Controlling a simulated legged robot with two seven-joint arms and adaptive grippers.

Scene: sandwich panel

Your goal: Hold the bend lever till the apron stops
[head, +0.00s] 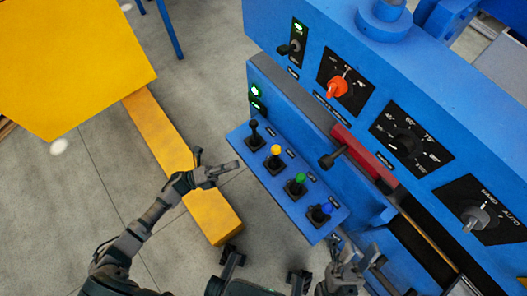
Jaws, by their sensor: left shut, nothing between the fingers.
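A blue machine (285,92) carries a sloped ledge with a row of levers: a black-knobbed lever (254,128), a yellow-knobbed lever (275,151), a green-knobbed lever (299,180) and a blue-knobbed lever (325,208). I cannot read their labels, so I cannot tell which is the bend lever. I cannot make out the apron for certain. My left gripper (215,170) is shut and empty, left of the ledge and apart from the levers. My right gripper (345,268) is low, below the ledge's near end; its finger state is unclear.
Above the ledge are a red bar (364,156) with a black handle, an orange knob (338,88), an angle dial (405,142) and a HAND/AUTO switch (476,216). A yellow beam (160,130) and yellow panel (70,60) lie left. Grey floor is open between.

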